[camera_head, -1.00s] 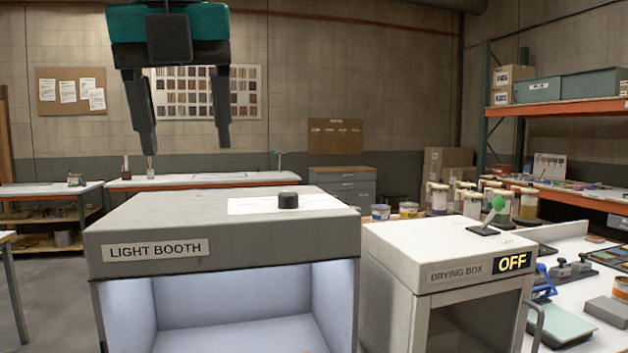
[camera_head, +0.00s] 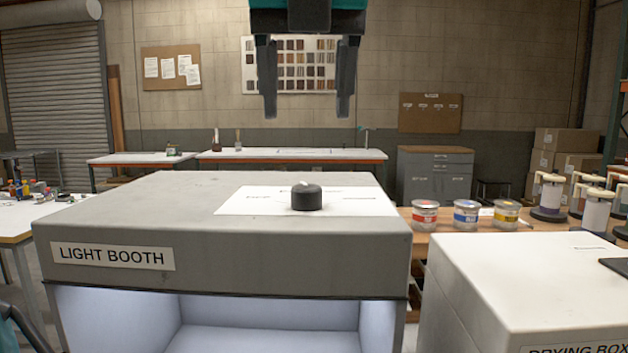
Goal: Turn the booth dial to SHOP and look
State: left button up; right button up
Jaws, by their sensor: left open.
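The light booth (camera_head: 225,266) is a grey box with a LIGHT BOOTH label on its front and a lit, empty-looking interior. Its dial (camera_head: 306,197) is a black round knob on a white plate (camera_head: 255,201) on the booth's top. A small pale mark shows on the knob's top; the printing on the plate is too small to read. My left gripper (camera_head: 307,108) hangs above the dial in the picture, fingers down, open and empty, apart from it. My right gripper is not in view.
The drying box (camera_head: 530,275) stands right of the booth. Several paint cans, three of them with coloured labels (camera_head: 465,214), and white-topped jars stand behind it. A table with small items (camera_head: 20,222) is at the left.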

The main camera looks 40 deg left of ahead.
aim_at(306, 187)
pick_arm(q)
jog(key=x, duration=1)
jog(key=shift+w+a+f, duration=0.1)
jog(key=shift+w+f, duration=0.05)
jog(key=shift+f, duration=0.2)
jog(key=c, duration=1)
